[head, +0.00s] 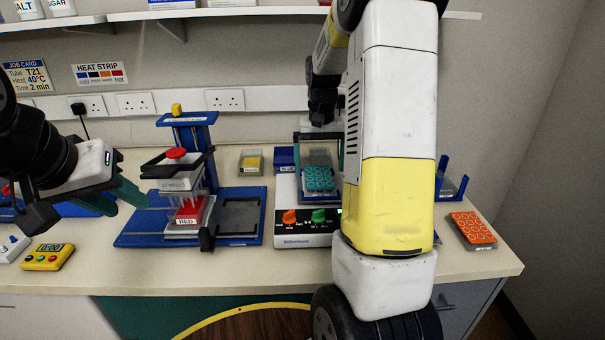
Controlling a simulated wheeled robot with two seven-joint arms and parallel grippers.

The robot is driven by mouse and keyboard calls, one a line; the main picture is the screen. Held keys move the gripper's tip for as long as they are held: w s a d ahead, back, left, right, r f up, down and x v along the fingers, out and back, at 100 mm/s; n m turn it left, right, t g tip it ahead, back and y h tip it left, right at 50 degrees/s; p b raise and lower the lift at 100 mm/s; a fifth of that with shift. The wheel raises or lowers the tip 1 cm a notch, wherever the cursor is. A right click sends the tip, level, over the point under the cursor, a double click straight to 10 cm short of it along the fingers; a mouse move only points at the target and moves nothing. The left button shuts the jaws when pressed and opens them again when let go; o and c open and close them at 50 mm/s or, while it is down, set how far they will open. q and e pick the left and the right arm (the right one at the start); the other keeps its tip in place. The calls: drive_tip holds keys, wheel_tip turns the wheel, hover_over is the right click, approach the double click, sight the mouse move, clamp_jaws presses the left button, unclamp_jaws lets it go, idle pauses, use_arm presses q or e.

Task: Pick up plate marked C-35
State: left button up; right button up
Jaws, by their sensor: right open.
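No C-35 marking is legible in the head view. A teal plate with round wells (319,180) sits on the white instrument with an orange and a green knob (303,240). My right gripper (319,158) is open, pointing down just behind and above the teal plate, its fingers to either side. Whether it touches anything there is unclear, and my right arm hides part of the area. An orange plate with round wells (472,228) lies at the bench's right end. My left gripper (118,197) is at the left, its green fingers apart and empty.
A blue press stand (188,119) with a RED-labelled block (186,221) stands left of the instrument. A yellow timer (47,257) lies at the front left. A small yellow-topped box (251,161) and blue holder (452,183) are further back.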

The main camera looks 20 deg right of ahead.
sight(319, 176)
wheel_tip(319, 176, down, 4)
drive_tip(key=shift+r, duration=0.15)
drive_tip(key=shift+a, duration=0.1)
drive_tip(key=c, duration=1.4)
drive_tip(key=shift+o, duration=0.2)
drive_tip(key=shift+r, duration=0.2)
drive_tip(key=shift+r, duration=1.7)
drive_tip(key=s+a, duration=0.2)
drive_tip(key=a, duration=0.2)
drive_tip(key=s+a+r, duration=0.1)
drive_tip(key=s+a, duration=0.2)
drive_tip(key=a, duration=0.2)
drive_tip(key=s+a, duration=0.2)
drive_tip(key=a, duration=0.3)
drive_tip(key=shift+s+r, duration=0.15)
drive_tip(key=shift+s, duration=0.2)
